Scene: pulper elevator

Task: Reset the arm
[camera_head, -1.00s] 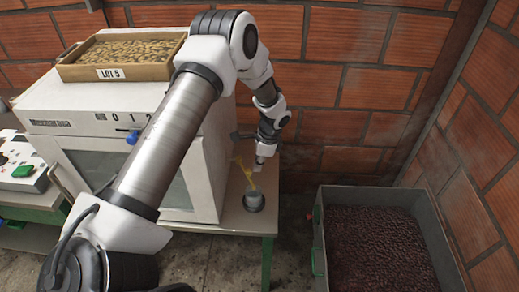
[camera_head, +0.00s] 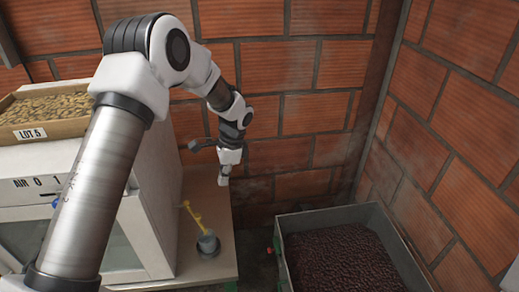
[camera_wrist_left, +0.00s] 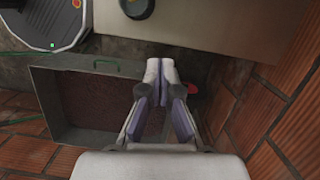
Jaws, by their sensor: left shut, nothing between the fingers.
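My left arm crosses the head view from the lower left. Its left gripper (camera_head: 224,178) points down in the air near the back wall, above the right part of the table, shut and empty. In the left wrist view, the two fingers (camera_wrist_left: 160,68) meet at their tips with nothing between them. A yellow lever (camera_head: 195,217) on a dark grey round base (camera_head: 208,244) stands on the table, apart from the gripper. My right gripper is not in view.
A white cabinet (camera_head: 160,225) with a wooden tray labelled LOT 5 (camera_head: 60,125) stands left on the table (camera_head: 218,212). A grey bin (camera_head: 418,262) of dark beans stands on the floor at right. Brick walls (camera_head: 310,60) close off the back and right.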

